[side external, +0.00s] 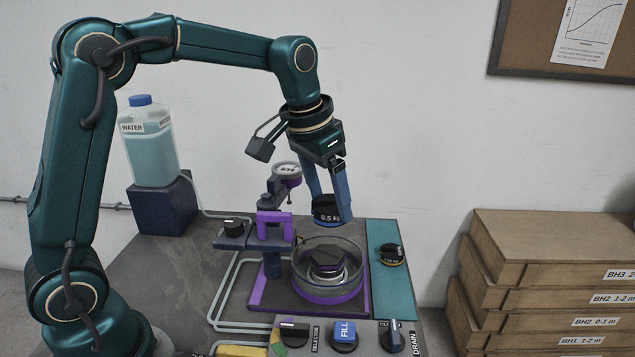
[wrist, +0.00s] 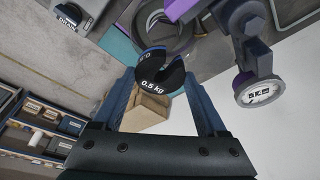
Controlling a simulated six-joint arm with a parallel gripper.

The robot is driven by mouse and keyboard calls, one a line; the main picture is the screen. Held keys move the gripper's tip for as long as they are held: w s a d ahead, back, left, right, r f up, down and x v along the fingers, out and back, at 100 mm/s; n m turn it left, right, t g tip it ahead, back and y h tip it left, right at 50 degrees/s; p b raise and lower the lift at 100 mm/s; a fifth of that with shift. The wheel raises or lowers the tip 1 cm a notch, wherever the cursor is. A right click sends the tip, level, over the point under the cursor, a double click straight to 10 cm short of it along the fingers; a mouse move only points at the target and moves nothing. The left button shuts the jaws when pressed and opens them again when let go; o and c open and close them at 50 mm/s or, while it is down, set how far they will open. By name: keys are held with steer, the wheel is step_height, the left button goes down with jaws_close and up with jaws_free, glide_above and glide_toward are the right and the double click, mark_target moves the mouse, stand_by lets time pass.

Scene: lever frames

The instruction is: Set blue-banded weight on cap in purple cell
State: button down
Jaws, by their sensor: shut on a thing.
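The blue-banded weight (side external: 325,209), a dark slotted disc marked 0.5 kg, is between the fingers of my gripper (side external: 330,205). In the wrist view the weight (wrist: 160,77) sits between both fingertips, its slot showing. It is held in the air above the rear rim of the purple cell (side external: 328,294), a clear round-walled ring with a purple base. The dark cap (side external: 327,269) is inside the cell, below and roughly in line with the weight. In the wrist view the cell lies beyond the weight and is partly hidden.
A dial gauge (side external: 287,171) on a purple-clamped post stands left of the cell, close to my gripper. A yellow-banded weight (side external: 391,256) lies on the teal mat (side external: 390,290) at right. Control knobs (side external: 344,336) line the front. A water bottle (side external: 149,142) stands behind left.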

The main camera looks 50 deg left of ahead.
steer(key=shift+a+f, duration=0.15)
steer(key=shift+f, duration=1.75)
steer(key=shift+a+f, duration=0.1)
steer(key=shift+f, duration=1.75)
steer(key=shift+f, duration=0.2)
jaws_free()
steer(key=shift+v, duration=2.6)
